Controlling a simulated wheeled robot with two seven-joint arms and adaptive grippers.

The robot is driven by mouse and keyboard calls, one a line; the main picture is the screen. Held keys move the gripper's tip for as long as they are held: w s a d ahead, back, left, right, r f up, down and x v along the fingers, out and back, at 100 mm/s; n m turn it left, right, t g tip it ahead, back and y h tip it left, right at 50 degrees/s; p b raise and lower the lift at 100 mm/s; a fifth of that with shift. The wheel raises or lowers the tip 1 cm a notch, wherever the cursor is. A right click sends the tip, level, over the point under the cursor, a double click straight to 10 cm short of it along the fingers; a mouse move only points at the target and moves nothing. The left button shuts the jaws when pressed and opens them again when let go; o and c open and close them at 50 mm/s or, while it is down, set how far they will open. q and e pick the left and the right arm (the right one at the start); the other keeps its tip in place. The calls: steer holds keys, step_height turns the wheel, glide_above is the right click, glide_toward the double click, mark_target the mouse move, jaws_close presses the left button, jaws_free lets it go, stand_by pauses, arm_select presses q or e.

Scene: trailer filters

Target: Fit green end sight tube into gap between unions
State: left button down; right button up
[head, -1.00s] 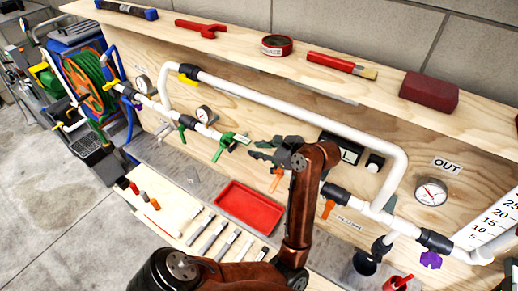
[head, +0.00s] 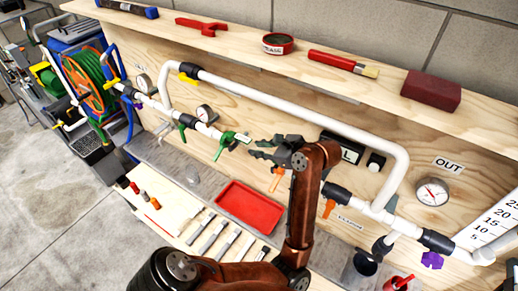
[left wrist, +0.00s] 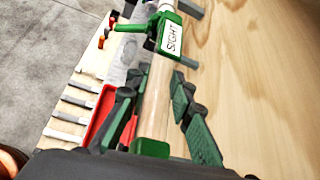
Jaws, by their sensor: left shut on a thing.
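My left gripper (head: 262,150) is in front of the plywood panel, its fingers pointing left toward the green-handled valve (head: 226,138). In the left wrist view, my fingers (left wrist: 155,110) stand on both sides of a pale, clear sight tube (left wrist: 156,95) and are shut on it. A green collar (left wrist: 150,148) shows at the tube's near end. Its far end reaches the green fitting with a SIGHT tag (left wrist: 172,38); I cannot tell whether it touches or is seated. In the head view the tube is mostly hidden. A black union (head: 335,192) sits right of my gripper. My right gripper is not in view.
A white pipe (head: 300,108) loops above my gripper. A red tray (head: 249,206) and several grey tools (head: 213,238) lie on the bench below. An orange handle (head: 276,179) hangs close under my gripper. The shelf above holds a red brush (head: 340,62) and a red block (head: 431,91).

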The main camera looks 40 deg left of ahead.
mark_target(259, 147)
arm_select(q)
steer(key=shift+b, duration=0.45)
stand_by(0.9)
steer(key=shift+d+f+b, duration=0.1)
steer(key=shift+f+b, duration=1.4)
steer(key=shift+f, duration=0.15)
steer(key=c, duration=1.6)
jaws_free()
step_height(259, 147, up, 10)
steer(key=p, duration=0.9)
steer(key=shift+f+p, duration=0.25)
steer(key=shift+p, duration=0.15)
steer(key=shift+f, duration=0.2)
